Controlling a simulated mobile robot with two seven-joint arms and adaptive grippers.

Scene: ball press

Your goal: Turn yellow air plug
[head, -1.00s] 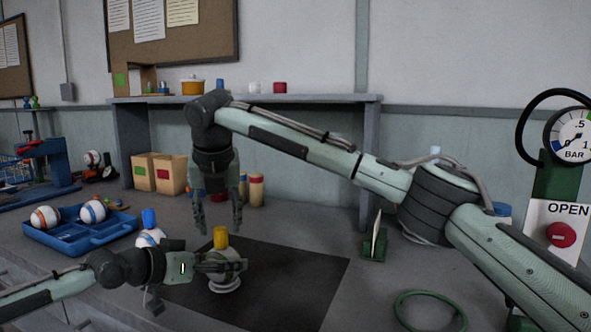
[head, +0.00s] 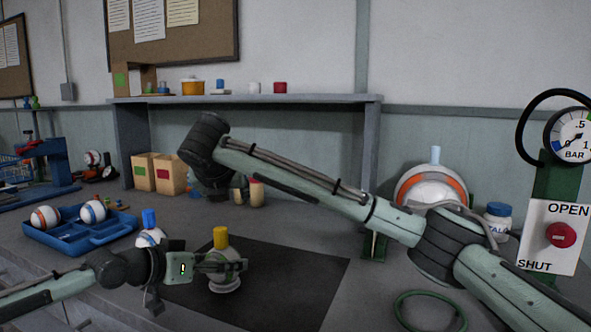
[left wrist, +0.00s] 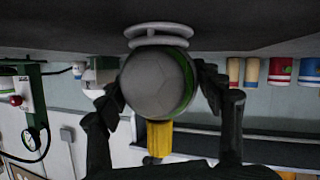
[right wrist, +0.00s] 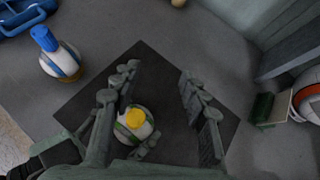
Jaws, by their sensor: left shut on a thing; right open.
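The ball with the green band (head: 226,280) sits on a pale ring stand on the dark mat (head: 300,275). The yellow air plug (head: 221,238) stands up from its top; it also shows in the left wrist view (left wrist: 160,138) and the right wrist view (right wrist: 135,118). My left gripper (head: 240,266) is shut on the ball from the sides, with its fingers around it below the plug. My right gripper (right wrist: 157,98) is open and empty, its fingers spread above the ball and plug, not touching them.
A blue tray (head: 88,243) with balls and a ball with a blue plug (head: 149,219) stand at the left. A green ring (head: 430,312), a white-and-orange ball (head: 430,188) and the gauge panel (head: 552,215) are at the right. The mat's right side is clear.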

